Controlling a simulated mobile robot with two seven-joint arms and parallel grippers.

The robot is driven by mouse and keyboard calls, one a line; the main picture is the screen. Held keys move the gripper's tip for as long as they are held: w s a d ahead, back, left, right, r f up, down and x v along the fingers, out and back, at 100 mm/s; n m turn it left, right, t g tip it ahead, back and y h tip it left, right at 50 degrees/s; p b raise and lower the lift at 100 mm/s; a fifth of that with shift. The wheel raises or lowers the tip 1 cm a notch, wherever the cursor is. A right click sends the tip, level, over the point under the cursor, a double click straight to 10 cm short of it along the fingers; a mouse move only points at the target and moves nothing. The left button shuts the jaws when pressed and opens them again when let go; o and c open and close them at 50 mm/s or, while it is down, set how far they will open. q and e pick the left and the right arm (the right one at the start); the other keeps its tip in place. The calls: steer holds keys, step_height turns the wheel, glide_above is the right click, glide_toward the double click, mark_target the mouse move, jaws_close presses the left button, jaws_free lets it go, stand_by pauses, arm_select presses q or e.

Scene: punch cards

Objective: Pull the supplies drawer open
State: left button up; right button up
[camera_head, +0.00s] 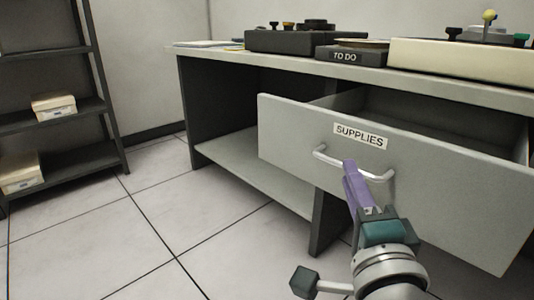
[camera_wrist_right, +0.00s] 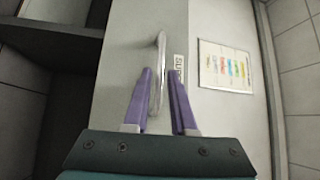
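The supplies drawer (camera_head: 290,131) is a grey drawer in the desk, standing well out from it, with its inside partly visible. Its front bears a "SUPPLIES" label (camera_head: 361,136) and a curved metal handle (camera_head: 377,176). In the right wrist view, the fingers (camera_wrist_right: 160,72) stand apart on either side of the handle (camera_wrist_right: 162,52), with a gap visible beside the bar. Whether a finger touches it is unclear. My left gripper is not in view.
The desktop (camera_head: 215,54) holds a dark machine (camera_head: 290,42), a "TO DO" tray (camera_head: 345,57) and a cream machine (camera_head: 450,62). A dark shelf rack (camera_head: 60,122) with boxes stands at left. Tiled floor between is clear. The wrist view shows a wall poster (camera_wrist_right: 226,67).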

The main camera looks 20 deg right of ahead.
steer(key=r+v, duration=0.1)
steer(key=v, duration=0.5)
steer(key=shift+f+p, duration=0.35)
steer(key=shift+f, duration=0.1)
steer(key=a+r+n+g+y+p, duration=0.2)
steer(key=a+r+n+y+p, duration=0.25)
steer(key=r+n+p, duration=0.4)
steer(key=a+r+n+g+y+p, duration=0.2)
steer(key=a+r+n+y+p, duration=0.3)
steer(key=r+p, duration=0.55)
steer(key=s+d+r+n+g+h+p, duration=0.1)
steer(key=s+d+r+n+g+p, duration=0.3)
steer(key=s+r+p, duration=0.7)
steer(key=s+d+r+n+g+h+p, duration=0.1)
steer(key=s+r+n+g+p, duration=0.65)
steer(key=p, duration=0.65)
step_height(320, 180, up, 36)
steer(key=w+m+p, duration=0.1)
steer(key=m+p, duration=0.1)
steer(key=p, duration=3.2)
steer(key=shift+w+t+p, duration=0.3)
steer(key=shift+w+t, duration=0.05)
steer(key=shift+t, duration=0.1)
